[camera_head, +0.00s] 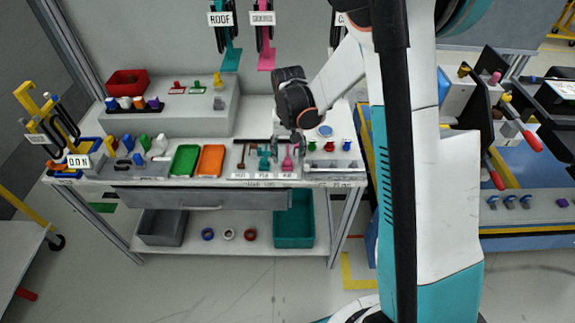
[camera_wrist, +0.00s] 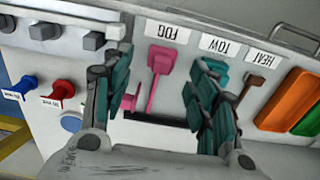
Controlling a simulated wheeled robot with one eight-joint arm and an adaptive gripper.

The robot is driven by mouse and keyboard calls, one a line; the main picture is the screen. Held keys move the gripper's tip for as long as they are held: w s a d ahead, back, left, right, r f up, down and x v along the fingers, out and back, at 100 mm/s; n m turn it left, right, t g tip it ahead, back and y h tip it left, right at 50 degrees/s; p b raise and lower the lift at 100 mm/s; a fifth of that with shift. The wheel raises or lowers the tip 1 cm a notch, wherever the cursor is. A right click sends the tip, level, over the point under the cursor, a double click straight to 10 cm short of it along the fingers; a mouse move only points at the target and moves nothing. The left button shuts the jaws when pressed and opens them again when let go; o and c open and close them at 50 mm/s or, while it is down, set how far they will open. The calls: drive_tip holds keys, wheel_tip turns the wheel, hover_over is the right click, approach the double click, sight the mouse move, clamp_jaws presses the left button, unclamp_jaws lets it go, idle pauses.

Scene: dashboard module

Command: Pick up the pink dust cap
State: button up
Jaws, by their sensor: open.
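In the wrist view, a pink lever-shaped piece (camera_wrist: 155,75) with a broad head and thin stem lies by the FOG label, between my fingers. A smaller pink piece (camera_wrist: 128,102), which looks like a round cap, is close beside my left-hand finger. I cannot tell for sure which pink piece is the dust cap. My gripper (camera_wrist: 160,92) is open, with its teal-padded fingers either side of the pink pieces and nothing visibly held. In the head view, my gripper (camera_head: 288,138) is over the bench, just above the pink piece (camera_head: 288,160).
Blue and red knobs (camera_wrist: 62,86) are at left. A grey block (camera_head: 190,105) stands behind on the bench. Pink and teal tools hang above.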

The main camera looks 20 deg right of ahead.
sight(288, 159)
wheel_tip(288, 159, down, 5)
drive_tip(key=shift+a+r+b, duration=0.1)
drive_tip(key=shift+b, duration=0.85)
drive_tip(key=shift+r, duration=0.1)
drive_tip(key=shift+c, duration=0.5)
drive_tip(key=c, duration=0.7)
wheel_tip(288, 159, up, 20)
drive_tip(key=p, duration=0.6)
